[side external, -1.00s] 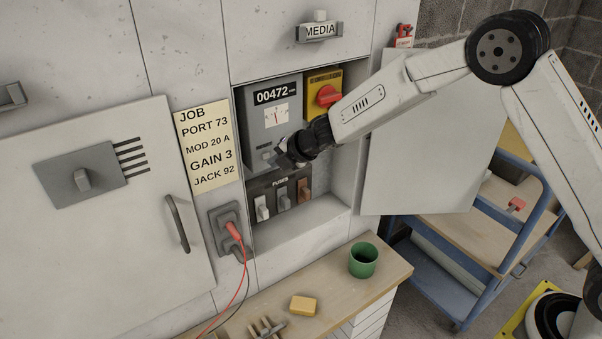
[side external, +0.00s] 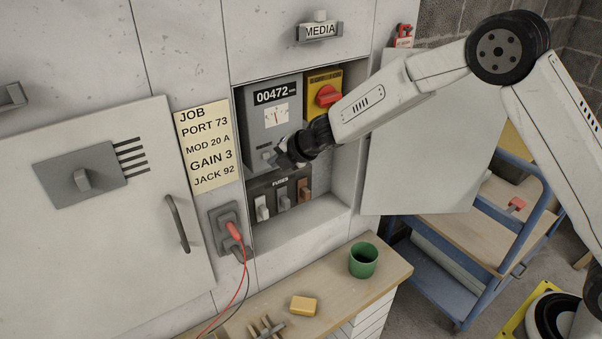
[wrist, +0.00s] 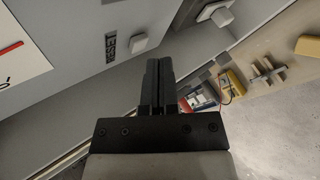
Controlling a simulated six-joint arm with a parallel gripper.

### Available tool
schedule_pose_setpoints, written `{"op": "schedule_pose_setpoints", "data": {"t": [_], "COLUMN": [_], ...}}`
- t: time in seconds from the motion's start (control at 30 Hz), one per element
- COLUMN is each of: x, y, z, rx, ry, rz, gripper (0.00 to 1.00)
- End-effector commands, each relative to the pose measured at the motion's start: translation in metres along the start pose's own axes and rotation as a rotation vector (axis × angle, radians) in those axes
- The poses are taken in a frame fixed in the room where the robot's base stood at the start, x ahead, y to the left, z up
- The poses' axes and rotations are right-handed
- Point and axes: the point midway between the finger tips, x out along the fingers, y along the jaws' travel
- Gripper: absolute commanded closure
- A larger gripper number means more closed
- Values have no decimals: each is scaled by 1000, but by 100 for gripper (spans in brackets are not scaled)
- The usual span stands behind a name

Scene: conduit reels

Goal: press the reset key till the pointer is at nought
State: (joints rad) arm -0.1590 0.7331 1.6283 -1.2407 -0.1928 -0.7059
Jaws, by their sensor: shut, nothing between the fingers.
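The grey meter (side external: 256,126) stands in the cabinet recess, with a counter reading 00472 above a white dial (side external: 277,115). The red pointer stands near upright in mid-dial; part of the dial and pointer also shows in the wrist view (wrist: 20,60). The reset key (wrist: 139,42) is a small pale square beside a dark label on the meter's face. It also shows low on the meter in the side view (side external: 266,155). My gripper (side external: 282,158) is shut and empty in front of the meter's lower part. In the wrist view its fingertips (wrist: 158,62) appear close beside the key; contact cannot be told.
A fuse row (side external: 283,195) lies below the meter. A yellow panel with a red rotary switch (side external: 328,95) is at its right. An open door (side external: 430,150) stands right of the recess. A green cup (side external: 363,260) and yellow block (side external: 303,306) sit on the bench.

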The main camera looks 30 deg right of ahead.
Motion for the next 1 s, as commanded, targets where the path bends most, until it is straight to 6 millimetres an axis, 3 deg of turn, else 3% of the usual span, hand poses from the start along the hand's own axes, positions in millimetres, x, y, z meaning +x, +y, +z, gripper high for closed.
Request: {"op": "schedule_pose_setpoints", "data": {"t": [1.0], "x": [7], "y": [5], "z": [5], "rx": [-1], "ry": [0], "rz": [0], "gripper": [100]}}
